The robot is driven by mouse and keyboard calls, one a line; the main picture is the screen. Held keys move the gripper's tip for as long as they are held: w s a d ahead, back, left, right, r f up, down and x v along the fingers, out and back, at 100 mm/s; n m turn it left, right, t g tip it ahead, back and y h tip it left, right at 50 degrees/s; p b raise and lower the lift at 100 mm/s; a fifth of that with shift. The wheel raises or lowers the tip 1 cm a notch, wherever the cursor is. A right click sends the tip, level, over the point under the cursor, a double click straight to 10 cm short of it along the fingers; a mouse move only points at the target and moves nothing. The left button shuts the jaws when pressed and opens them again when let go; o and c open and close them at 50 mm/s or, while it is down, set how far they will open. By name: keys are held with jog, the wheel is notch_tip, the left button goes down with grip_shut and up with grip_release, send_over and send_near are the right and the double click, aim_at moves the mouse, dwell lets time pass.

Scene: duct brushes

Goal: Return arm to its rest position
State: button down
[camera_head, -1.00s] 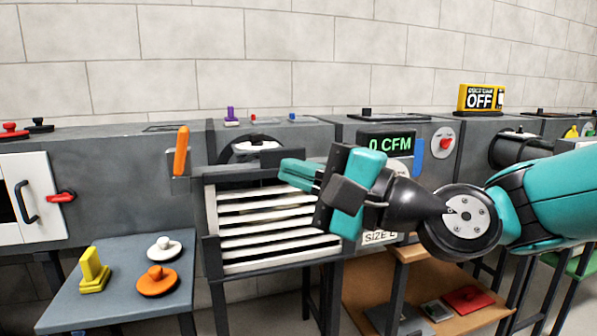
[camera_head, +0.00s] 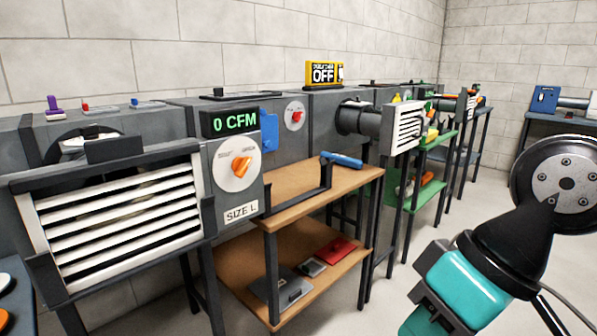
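My gripper (camera_head: 425,312) is at the lower right of the head view, on the end of my teal and black arm. It points down and to the left, over open floor in front of the benches. The picture's bottom edge cuts off its fingertips, so whether it is open or shut does not show. No held thing is visible. It is apart from the duct machines and the wooden bench.
A white louvred grille (camera_head: 125,218) stands at left, beside a 0 CFM display (camera_head: 235,121) and an orange dial (camera_head: 238,166). A wooden two-level bench (camera_head: 290,186) carries a blue-handled tool (camera_head: 342,160). A yellow OFF sign (camera_head: 323,73) stands behind. Floor at right is clear.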

jog(key=s+d+f+h, duration=0.1)
jog(key=s+d, duration=0.2)
jog(key=d, duration=0.1)
notch_tip(320, 180, up, 27)
jog(key=a+p, duration=0.1)
jog(key=p, duration=2.5)
jog(key=shift+w+f+p, duration=0.15)
jog(key=shift+w+p, duration=0.25)
jog(key=c, duration=1.5)
grip_release()
jog(key=shift+c, duration=0.2)
jog(key=o, duration=0.4)
jog(key=shift+c, duration=0.2)
